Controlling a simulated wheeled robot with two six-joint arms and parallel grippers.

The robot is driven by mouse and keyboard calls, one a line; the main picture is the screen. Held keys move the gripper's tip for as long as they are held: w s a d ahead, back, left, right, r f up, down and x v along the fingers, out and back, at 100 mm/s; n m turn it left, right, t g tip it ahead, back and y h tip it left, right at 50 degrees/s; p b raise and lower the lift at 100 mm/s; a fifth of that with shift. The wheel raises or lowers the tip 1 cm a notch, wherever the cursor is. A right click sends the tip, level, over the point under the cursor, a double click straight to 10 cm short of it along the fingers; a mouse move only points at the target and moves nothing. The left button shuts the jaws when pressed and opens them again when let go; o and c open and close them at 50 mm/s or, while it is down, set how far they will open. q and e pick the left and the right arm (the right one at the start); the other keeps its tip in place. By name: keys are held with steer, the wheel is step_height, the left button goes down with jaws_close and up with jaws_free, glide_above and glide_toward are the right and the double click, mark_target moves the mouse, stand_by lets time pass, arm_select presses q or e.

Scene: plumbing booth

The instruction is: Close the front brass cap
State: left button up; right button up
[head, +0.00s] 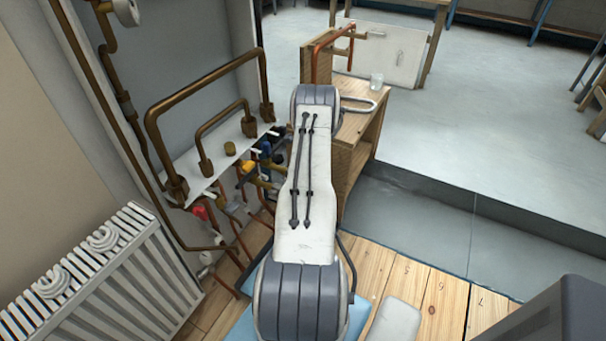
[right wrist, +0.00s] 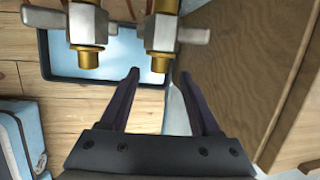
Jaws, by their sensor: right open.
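In the right wrist view, two grey-handled valves end in brass caps, a left brass cap (right wrist: 88,57) and a right brass cap (right wrist: 159,64). I cannot tell which is the front one. My right gripper (right wrist: 160,74) is open, and its dark fingertips stand either side of the right brass cap. I cannot see any contact. In the head view my own arm hides the right gripper, and coloured valves (head: 250,167) show partly beneath the pipe shelf. My left gripper is not in view.
Bent copper pipes (head: 205,85) rise from the white shelf (head: 215,166). A radiator (head: 105,270) stands at lower left. A wooden bench (head: 357,140) is beyond my arm. In the right wrist view, a blue tray (right wrist: 118,46) lies below the caps and a wooden panel (right wrist: 235,60) is at right.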

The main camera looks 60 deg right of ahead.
steer(key=v, duration=0.4)
steer(key=shift+s+r+p, duration=0.1)
steer(key=shift+r+p, duration=0.15)
steer(key=shift+p, duration=0.15)
